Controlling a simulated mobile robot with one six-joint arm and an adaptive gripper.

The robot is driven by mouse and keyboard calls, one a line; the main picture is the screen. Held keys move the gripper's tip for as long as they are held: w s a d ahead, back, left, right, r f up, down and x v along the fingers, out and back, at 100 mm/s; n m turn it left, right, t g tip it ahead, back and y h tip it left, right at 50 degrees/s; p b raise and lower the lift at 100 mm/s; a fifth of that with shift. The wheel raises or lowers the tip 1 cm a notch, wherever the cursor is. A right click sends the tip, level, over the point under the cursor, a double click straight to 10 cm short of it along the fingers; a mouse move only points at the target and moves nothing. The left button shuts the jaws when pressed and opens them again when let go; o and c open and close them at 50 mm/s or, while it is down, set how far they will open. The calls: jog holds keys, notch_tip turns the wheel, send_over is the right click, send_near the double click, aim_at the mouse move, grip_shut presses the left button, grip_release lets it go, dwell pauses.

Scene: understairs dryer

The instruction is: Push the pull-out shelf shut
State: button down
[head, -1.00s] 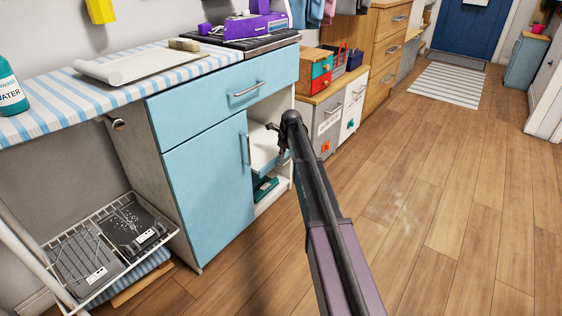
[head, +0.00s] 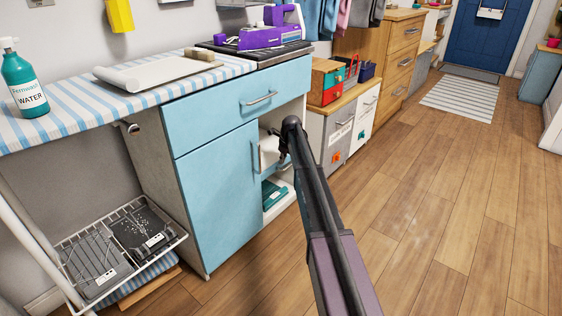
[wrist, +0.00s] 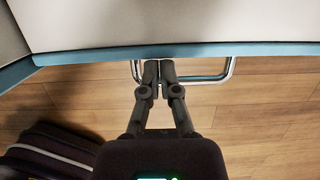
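The pull-out shelf (head: 269,150) is a white board with a blue front in the open bay right of the blue cabinet door. My arm hides part of it in the head view. In the wrist view the shelf's white top (wrist: 170,22) fills the upper part, edged by a blue front strip with a metal bar handle (wrist: 232,68). My gripper (wrist: 159,64) has its fingertips together at the middle of that front, by the handle. I see nothing between them; whether they touch is unclear. In the head view my gripper (head: 282,147) is mostly behind the arm.
A blue cabinet door (head: 220,180) with a handle is left of the bay, with a drawer (head: 240,105) above. A teal item (head: 272,194) lies low in the bay. A grey-white cabinet (head: 340,130) stands beyond. The wooden floor at right is clear.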

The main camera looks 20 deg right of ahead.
jog(key=s+d+r+p, duration=0.3)
jog(key=s+r+p, duration=0.2)
jog(key=r+p, duration=0.4)
jog(key=shift+d+r+p, duration=0.35)
jog(key=shift+d+r, duration=0.05)
dwell(0.5)
jog(key=shift+s, duration=0.1)
dwell(0.4)
